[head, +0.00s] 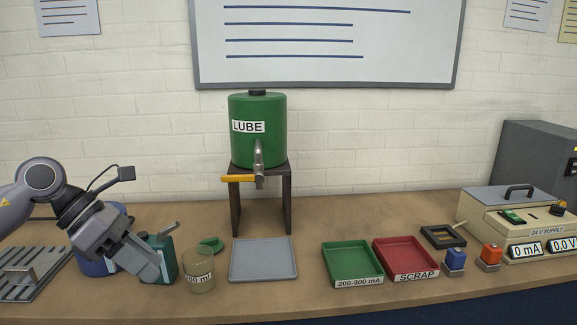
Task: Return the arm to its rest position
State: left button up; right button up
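My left arm comes in from the left edge. Its gripper (152,272) points down and to the right above the left part of the bench, in front of a blue round container and a teal can (163,256). I see the fingers from the side, so whether they are apart is unclear, and no held object shows. My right gripper is not in view.
A 200 ml beaker (199,279) stands right of the gripper. A LUBE tank (258,140) sits on a stand, with a grey tray (264,273) in front. Green (352,283) and red SCRAP (405,278) trays and a 24 V supply (530,233) are farther right.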

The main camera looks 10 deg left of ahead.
pick_arm(q)
jog(key=d+f+n+t+h, duration=0.4)
jog(key=d+n+t+h, duration=0.1)
jog(key=d+n, duration=0.35)
jog(key=d+f+n+t+h, duration=0.4)
jog(key=d+n, duration=0.3)
jog(key=n, duration=0.2)
jog(key=s+a+f+n+t+y+b, duration=0.1)
jog(key=a+f+n+t+y, duration=0.1)
jog(key=f+n+y, duration=0.6)
jog(key=s+a+f+n+t+y, duration=0.1)
jog(key=s+f+n+t+y, duration=0.15)
jog(key=f+n, duration=0.6)
jog(key=s+f+n+g+y, duration=0.4)
jog(key=s+f+n+g, duration=0.1)
jog(key=s+f+n, duration=0.4)
notch_tip(320, 180, down, 3)
jog(key=shift+s+a+r+n, duration=0.25)
jog(key=shift+s+n, duration=0.15)
jog(key=shift+s, duration=0.7)
